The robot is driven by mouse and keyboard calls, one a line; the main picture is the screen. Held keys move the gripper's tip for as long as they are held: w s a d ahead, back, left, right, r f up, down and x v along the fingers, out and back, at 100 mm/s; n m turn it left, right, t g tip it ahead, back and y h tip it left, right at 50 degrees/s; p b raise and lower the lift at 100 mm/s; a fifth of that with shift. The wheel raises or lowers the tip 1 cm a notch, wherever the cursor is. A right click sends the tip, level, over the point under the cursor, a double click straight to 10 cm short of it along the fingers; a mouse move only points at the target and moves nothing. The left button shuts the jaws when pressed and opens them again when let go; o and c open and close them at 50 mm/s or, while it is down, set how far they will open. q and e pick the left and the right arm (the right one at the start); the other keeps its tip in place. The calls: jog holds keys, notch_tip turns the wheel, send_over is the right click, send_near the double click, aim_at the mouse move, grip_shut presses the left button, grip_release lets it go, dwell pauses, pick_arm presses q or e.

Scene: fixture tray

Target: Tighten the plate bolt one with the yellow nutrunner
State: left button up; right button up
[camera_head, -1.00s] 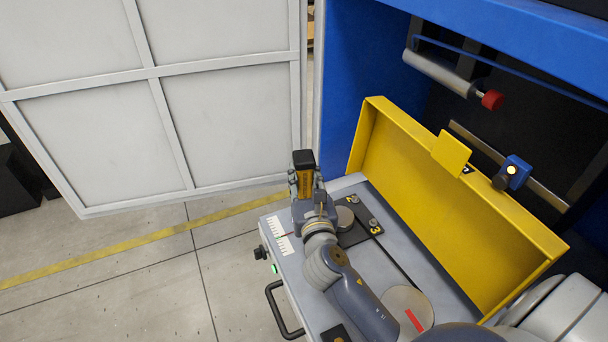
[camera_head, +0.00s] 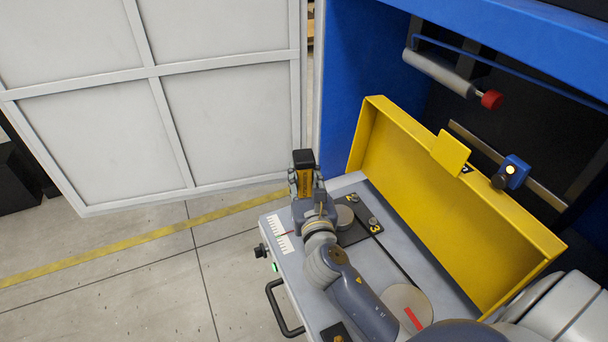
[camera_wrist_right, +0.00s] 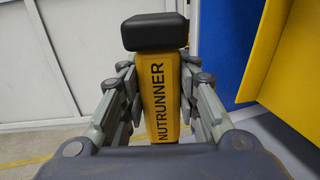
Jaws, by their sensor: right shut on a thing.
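The yellow nutrunner (camera_head: 305,180), with a black top cap, stands upright in my right gripper (camera_head: 305,188) over the left end of the grey tray. In the right wrist view the nutrunner (camera_wrist_right: 161,95), with its name printed on the side, sits between the closed fingers of my right gripper (camera_wrist_right: 160,100). Its lower end is hidden by the gripper and arm. A dark plate (camera_head: 352,237) with bolts and the numbers 2 and 3 lies just right of the gripper. Bolt one is not visible; the gripper covers that area. My left gripper is not in view.
The grey fixture tray (camera_head: 395,258) has a raised yellow lid (camera_head: 430,205) behind it. A round disc with a red mark (camera_head: 408,306) lies at the front right. A grey cylinder with a red end (camera_head: 440,73) hangs above. A white panel door (camera_head: 150,100) stands at left.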

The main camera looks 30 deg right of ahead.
aim_at(306, 166)
jog(key=shift+f, duration=0.35)
dwell(0.8)
jog(key=shift+s+f+p, duration=0.1)
jog(key=shift+f+p, duration=0.25)
dwell(2.5)
jog(key=shift+r, duration=0.1)
notch_tip(306, 166, up, 6)
jog(key=p, duration=0.7)
jog(key=shift+r, duration=0.15)
jog(key=s+a+r+p, duration=0.4)
jog(key=s+a+r, duration=0.1)
jog(key=s, duration=0.5)
jog(key=shift+s+r+p, duration=0.3)
jog(key=shift+s+r, duration=0.05)
jog(key=shift+r, duration=0.1)
dwell(0.7)
jog(key=shift+a, duration=0.1)
